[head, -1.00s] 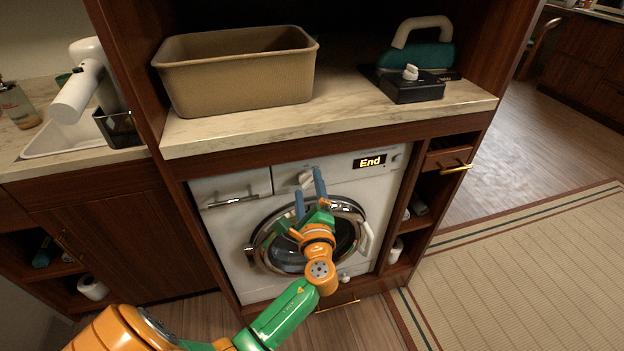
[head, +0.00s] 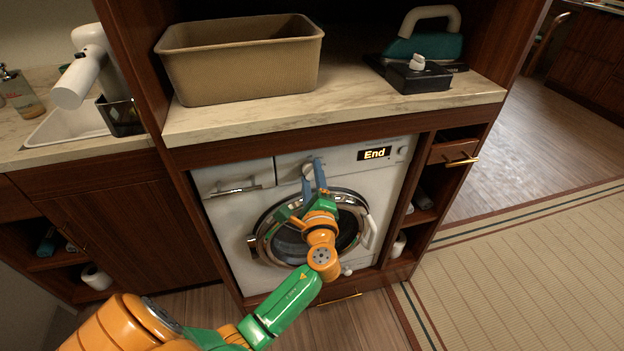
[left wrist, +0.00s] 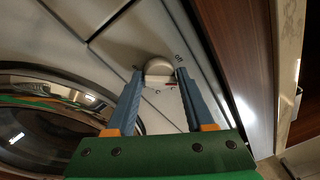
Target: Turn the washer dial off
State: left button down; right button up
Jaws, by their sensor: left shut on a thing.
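The white washer (head: 226,222) stands under the counter, with a display (head: 374,153) reading "End". Its round dial is on the front panel, left of the display; in the left wrist view the dial (left wrist: 158,70) is pale and sits between my fingertips. My left gripper (head: 314,172) reaches up to the panel, its blue fingers closed on the dial from both sides. The dial is mostly hidden by the fingers in the head view. My right gripper is not in view.
The round washer door (head: 262,243) is shut below the dial, with a white handle at its right. On the counter (head: 330,110) stand a tan bin (head: 240,72) and an iron (head: 425,45) by a black box. Open shelves flank the washer.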

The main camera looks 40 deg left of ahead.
pick_arm(q)
jog(key=n+b, duration=0.2)
jog(key=f+n+b, duration=0.1)
jog(key=n+b, duration=0.2)
jog(key=shift+y+b, duration=0.3)
jog(key=shift+b, duration=0.05)
jog(key=n+b, duration=0.3)
jog(key=shift+r+n+b, duration=0.15)
jog(key=shift+n+b, duration=0.15)
jog(key=shift+c, duration=1.6)
grip_release()
jog(key=shift+r, duration=0.1)
